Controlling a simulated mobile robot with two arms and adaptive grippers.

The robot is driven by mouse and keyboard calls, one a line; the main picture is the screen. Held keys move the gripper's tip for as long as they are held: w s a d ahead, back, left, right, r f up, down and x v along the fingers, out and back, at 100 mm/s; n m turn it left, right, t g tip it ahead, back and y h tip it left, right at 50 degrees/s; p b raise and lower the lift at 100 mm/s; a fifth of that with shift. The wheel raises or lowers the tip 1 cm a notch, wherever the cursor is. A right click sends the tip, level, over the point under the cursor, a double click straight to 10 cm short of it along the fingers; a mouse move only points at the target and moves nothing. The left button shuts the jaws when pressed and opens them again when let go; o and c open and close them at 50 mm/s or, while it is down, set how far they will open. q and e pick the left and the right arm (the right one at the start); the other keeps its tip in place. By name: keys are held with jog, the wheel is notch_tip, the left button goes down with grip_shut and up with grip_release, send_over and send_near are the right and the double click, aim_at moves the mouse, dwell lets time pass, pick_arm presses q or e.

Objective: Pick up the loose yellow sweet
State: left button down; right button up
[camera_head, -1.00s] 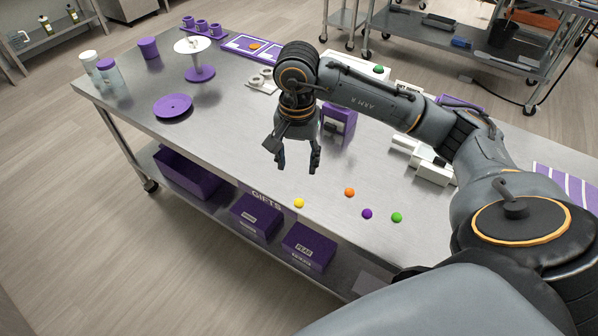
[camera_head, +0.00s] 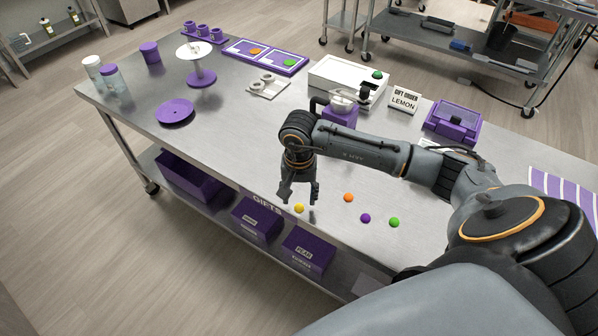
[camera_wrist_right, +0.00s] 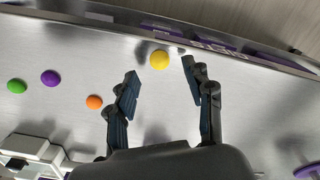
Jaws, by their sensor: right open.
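The loose yellow sweet (camera_head: 299,209) lies on the steel table near its front edge. In the right wrist view the yellow sweet (camera_wrist_right: 160,60) sits just beyond the fingertips, roughly between their lines. My right gripper (camera_head: 299,198) is open, pointing down, with its fingertips just above and around the sweet in the head view. In the wrist view the open right gripper (camera_wrist_right: 167,82) has nothing between its fingers. I cannot tell the exact height gap. My left gripper is not in view.
Orange (camera_head: 348,197), purple (camera_head: 365,218) and green (camera_head: 393,222) sweets lie to the right of the yellow one. The table's front edge is close. A purple plate (camera_head: 175,112), a white machine (camera_head: 335,75) and a LEMON sign (camera_head: 403,100) stand farther back.

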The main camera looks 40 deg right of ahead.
aim_at(299, 207)
jog(key=shift+f, duration=1.25)
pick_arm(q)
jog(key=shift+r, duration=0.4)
pick_arm(e)
jog(key=c, duration=0.8)
jog(key=shift+c, duration=0.2)
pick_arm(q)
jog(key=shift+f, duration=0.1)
pick_arm(e)
jog(key=shift+r, duration=0.1)
jog(key=shift+c, duration=0.3)
